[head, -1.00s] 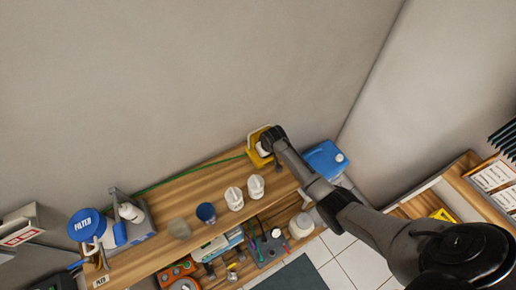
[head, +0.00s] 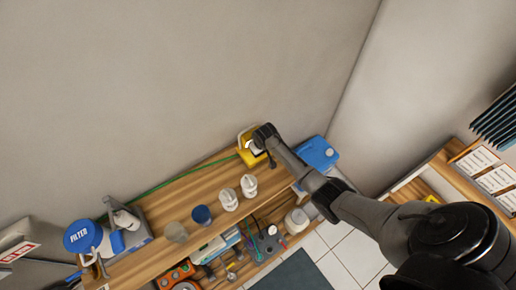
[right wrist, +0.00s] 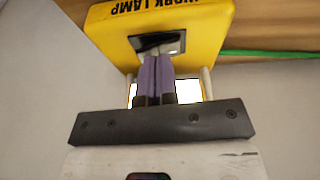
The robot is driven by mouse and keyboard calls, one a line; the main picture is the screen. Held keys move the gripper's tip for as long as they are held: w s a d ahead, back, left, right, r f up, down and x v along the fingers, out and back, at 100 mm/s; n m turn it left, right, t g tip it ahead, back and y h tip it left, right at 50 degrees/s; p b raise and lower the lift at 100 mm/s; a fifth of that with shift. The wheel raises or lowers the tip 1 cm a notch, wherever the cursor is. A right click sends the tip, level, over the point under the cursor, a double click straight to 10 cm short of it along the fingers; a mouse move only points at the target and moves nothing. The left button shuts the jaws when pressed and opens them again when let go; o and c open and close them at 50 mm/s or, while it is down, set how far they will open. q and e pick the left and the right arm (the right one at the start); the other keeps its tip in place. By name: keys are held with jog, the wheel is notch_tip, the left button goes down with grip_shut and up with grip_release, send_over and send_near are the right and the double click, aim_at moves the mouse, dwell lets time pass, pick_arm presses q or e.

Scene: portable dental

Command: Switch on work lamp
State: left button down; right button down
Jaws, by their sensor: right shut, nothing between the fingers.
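The yellow work lamp (head: 243,155) stands at the far right end of the wooden shelf, against the wall. In the right wrist view its yellow housing (right wrist: 205,22) carries upside-down "WORK LAMP" lettering and a black rocker switch (right wrist: 150,41) in a dark-framed recess. My right gripper (right wrist: 156,58) is shut and empty, its purple fingertips at the lower edge of the switch; I cannot tell whether they touch it. Bright white patches show beside the fingers; I cannot tell if the lamp is lit. In the head view my right gripper (head: 262,143) largely hides the lamp's front. My left gripper is not in view.
A green cable (head: 170,180) runs along the shelf's back to the lamp. White cups (head: 229,200), a blue cup (head: 201,215) and a blue FILTER container (head: 82,236) stand to the left. A blue box (head: 317,152) is at the right.

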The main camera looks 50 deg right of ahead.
jog(key=shift+r, duration=0.1)
jog(key=shift+r+p, duration=0.25)
jog(key=shift+p, duration=0.1)
jog(key=r+p, duration=0.2)
jog(key=p, duration=0.1)
jog(key=r+p, duration=0.1)
jog(key=r, duration=0.1)
jog(key=shift+w+a, duration=0.1)
jog(key=shift+a, duration=0.25)
jog(key=shift+a+r, duration=0.25)
jog(key=shift+a, duration=0.05)
jog(key=s+a+r, duration=0.2)
jog(key=a+r, duration=0.1)
jog(key=r, duration=0.4)
jog(key=shift+s+r, duration=0.15)
jog(key=shift+r, duration=0.25)
